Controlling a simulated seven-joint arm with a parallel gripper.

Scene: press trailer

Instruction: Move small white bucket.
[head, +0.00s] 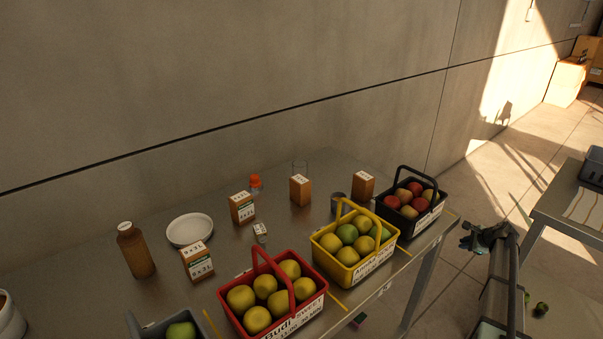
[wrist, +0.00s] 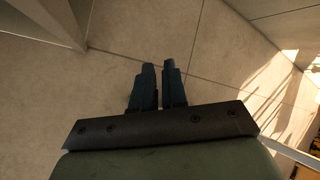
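A small white bucket (head: 10,322) stands at the far left end of the metal table in the head view. The left edge of the picture cuts it off, so only its right side shows, with something brown at its mouth. My gripper (head: 472,238) is at the right, beyond the table's right end and far from the bucket. In the wrist view its two dark fingers (wrist: 160,78) are close together with only a thin gap. Nothing is between them, and bare floor lies beyond. The bucket is not in the wrist view.
The metal table (head: 120,298) holds a brown bottle (head: 136,252), a white shallow dish (head: 189,230), several cartons, and red (head: 287,319), yellow (head: 354,272) and black (head: 420,222) fruit baskets along its front. A concrete wall is behind. Another table (head: 570,218) stands at right.

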